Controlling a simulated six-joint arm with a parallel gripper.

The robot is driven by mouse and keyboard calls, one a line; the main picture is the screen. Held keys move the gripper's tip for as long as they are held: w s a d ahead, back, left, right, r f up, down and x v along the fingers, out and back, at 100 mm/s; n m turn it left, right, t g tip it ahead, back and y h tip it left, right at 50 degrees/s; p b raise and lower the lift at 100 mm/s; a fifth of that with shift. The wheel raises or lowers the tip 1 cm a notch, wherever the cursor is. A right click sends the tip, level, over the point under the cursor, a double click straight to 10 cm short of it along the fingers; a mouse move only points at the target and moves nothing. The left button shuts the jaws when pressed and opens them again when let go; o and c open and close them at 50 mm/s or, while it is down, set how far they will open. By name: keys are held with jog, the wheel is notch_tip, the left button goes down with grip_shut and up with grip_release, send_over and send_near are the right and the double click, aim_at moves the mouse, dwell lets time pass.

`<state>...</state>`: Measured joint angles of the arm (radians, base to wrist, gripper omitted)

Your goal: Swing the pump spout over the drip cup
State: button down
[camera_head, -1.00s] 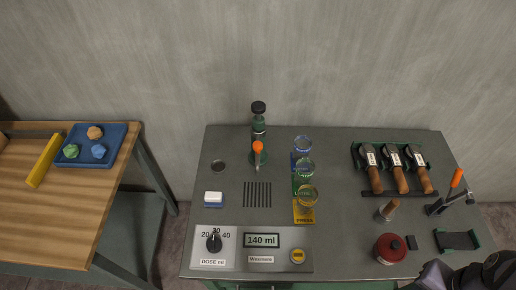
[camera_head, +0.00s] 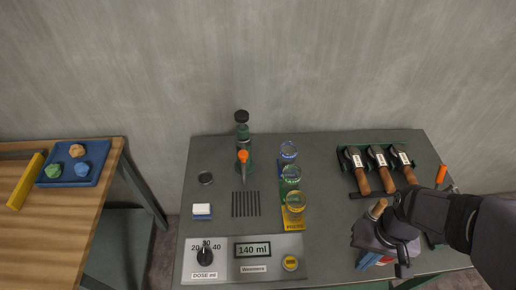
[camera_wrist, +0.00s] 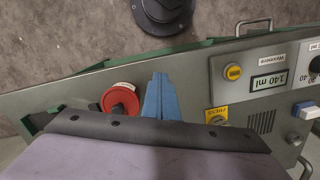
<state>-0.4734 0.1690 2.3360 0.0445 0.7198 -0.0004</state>
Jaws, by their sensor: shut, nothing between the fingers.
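The pump (camera_head: 242,132) stands upright at the back of the grey bench, a green body with a black top. Its orange-tipped spout (camera_head: 243,157) points toward the bench front, in line with the slotted grate (camera_head: 246,204). A small round dark cup (camera_head: 205,178), which looks like the drip cup, sits to the left of the spout and apart from it. My gripper (camera_head: 370,261) is over the bench's front right, far from the pump. Its blue fingers (camera_wrist: 160,98) are together and empty in the wrist view, beside a red round pot (camera_wrist: 120,100). The pump is not visible there.
Several brown-handled tools (camera_head: 378,168) lie in a rack at the back right. Glass cups (camera_head: 290,177) stand in a column mid-bench. A dose panel (camera_head: 243,257) with a dial lies in front. A white-and-blue block (camera_head: 202,211) sits left; the left rear is mostly clear.

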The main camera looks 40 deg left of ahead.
jog(key=w+a+r+n+y, duration=0.1)
jog(key=w+a+r+y, duration=0.2)
jog(key=a, duration=0.7)
jog(key=w+a+r+n, duration=0.15)
jog(key=w+a, duration=0.25)
jog(key=a, duration=0.5)
jog(key=w+a+r+n+y, duration=0.1)
jog(key=a+r+n+y, duration=0.3)
jog(key=a+r, duration=0.6)
notch_tip(320, 180, up, 3)
jog(key=shift+a+r+g, duration=0.15)
jog(key=shift+a+g, duration=0.05)
jog(key=shift+g, duration=0.2)
jog(key=shift+n, duration=0.25)
